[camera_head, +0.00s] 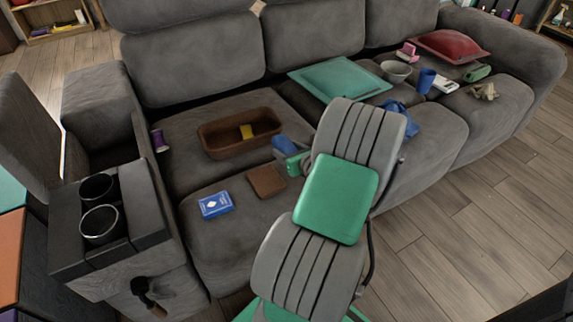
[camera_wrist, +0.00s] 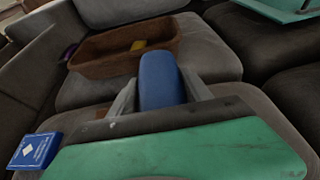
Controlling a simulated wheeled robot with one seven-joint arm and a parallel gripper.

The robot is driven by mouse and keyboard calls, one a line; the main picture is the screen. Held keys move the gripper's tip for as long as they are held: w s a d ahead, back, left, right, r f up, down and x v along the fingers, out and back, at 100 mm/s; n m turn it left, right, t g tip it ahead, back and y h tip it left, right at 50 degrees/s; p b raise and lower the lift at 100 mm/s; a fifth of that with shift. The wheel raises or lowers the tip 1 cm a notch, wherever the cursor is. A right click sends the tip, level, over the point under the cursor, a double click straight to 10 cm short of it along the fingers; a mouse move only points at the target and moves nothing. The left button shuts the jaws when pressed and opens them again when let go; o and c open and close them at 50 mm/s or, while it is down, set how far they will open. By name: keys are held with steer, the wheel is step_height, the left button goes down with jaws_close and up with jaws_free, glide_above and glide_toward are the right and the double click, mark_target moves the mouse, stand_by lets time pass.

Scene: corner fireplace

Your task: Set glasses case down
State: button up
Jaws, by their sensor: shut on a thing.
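The glasses case (camera_wrist: 160,78) is a smooth blue rounded body held between the two grey fingers of my gripper (camera_wrist: 160,92) in the wrist view. In the head view the case (camera_head: 285,145) shows just left of my green wrist, over the left seat of the grey sofa (camera_head: 205,175). My gripper (camera_head: 294,158) is shut on it and partly hidden by my own arm. The near end of the case is hidden in the wrist view. I cannot tell whether its underside touches the cushion.
A brown basket (camera_head: 216,144) with a yellow item (camera_head: 246,132) lies behind and left of the case. A brown wallet (camera_head: 267,181) and a blue card box (camera_head: 215,205) lie in front. A teal pillow (camera_head: 338,78) is behind right. Bare cushion lies around the wallet.

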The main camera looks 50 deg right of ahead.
steer(key=shift+w+d+f, duration=0.2)
steer(key=shift+w+f, duration=0.1)
steer(key=shift+f, duration=0.2)
steer(key=f+b, duration=0.3)
steer(key=f, duration=0.1)
steer(key=shift+w+d, duration=0.25)
steer(key=shift+r, duration=0.25)
steer(key=shift+f, duration=0.15)
steer(key=o, duration=1.1)
steer(key=shift+o, duration=0.2)
